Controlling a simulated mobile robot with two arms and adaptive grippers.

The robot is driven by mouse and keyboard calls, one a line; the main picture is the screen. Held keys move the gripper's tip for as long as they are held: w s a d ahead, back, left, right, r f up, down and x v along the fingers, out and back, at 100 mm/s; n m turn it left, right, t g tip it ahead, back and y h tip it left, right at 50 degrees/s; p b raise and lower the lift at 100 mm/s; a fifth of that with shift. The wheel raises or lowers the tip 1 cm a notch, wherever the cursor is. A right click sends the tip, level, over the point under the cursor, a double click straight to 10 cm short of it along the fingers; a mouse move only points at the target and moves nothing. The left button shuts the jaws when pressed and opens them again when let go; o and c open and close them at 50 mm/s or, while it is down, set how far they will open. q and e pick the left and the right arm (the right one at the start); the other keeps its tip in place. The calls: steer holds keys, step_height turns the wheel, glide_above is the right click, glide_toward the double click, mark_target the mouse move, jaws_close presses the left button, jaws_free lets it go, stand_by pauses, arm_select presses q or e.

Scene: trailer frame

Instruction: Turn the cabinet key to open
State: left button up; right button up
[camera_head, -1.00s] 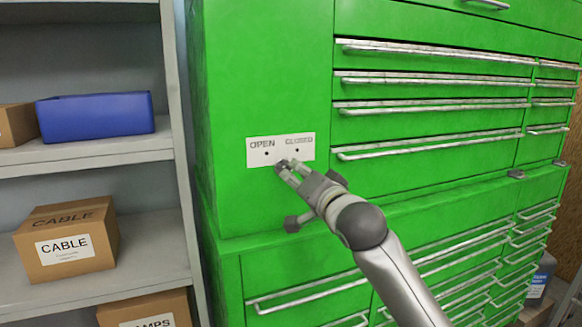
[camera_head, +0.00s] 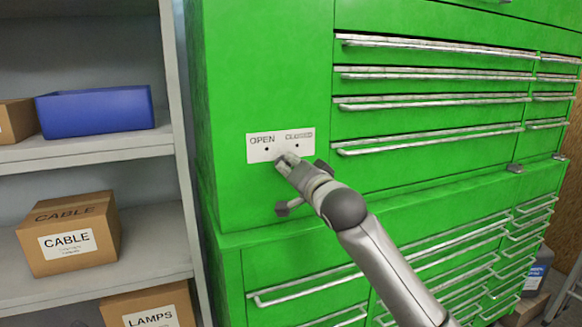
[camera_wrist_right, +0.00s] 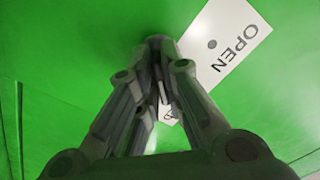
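The green cabinet (camera_head: 265,70) has a white label plate (camera_head: 306,148) marked OPEN at left and CLOSED at right, with a small dark dot under each word. The plate also shows in the wrist view (camera_wrist_right: 225,40), with OPEN tilted. My right gripper (camera_head: 283,160) is at the plate's lower edge, its fingertips between and below the two dots. In the wrist view its fingers (camera_wrist_right: 160,42) come together against the cabinet face, closed around the key, which they almost wholly hide. My left gripper is in neither view.
Drawers with long metal handles (camera_head: 430,137) lie right of the plate, and more are below a ledge. A grey shelf (camera_head: 150,250) at left holds a blue bin (camera_head: 95,117), a CABLE box (camera_head: 68,240) and a LAMPS box (camera_head: 150,308).

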steer(key=shift+n, duration=0.3)
jaws_close()
steer(key=n+p, duration=0.2)
steer(key=shift+r+n, duration=0.15)
steer(key=shift+n, duration=0.25)
steer(key=n+p, duration=0.2)
steer(key=n, duration=0.3)
steer(key=shift+s+a+p, duration=0.1)
steer(key=shift+a+p, duration=0.05)
steer(key=shift+p, duration=0.15)
steer(key=n+p, duration=0.2)
steer(key=n, duration=0.3)
steer(key=shift+a, duration=0.1)
steer(key=shift+s+a+n+p, duration=0.15)
steer(key=shift+n+p, duration=0.7)
steer(key=shift+n, duration=1.35)
steer(key=o, duration=0.6)
jaws_free()
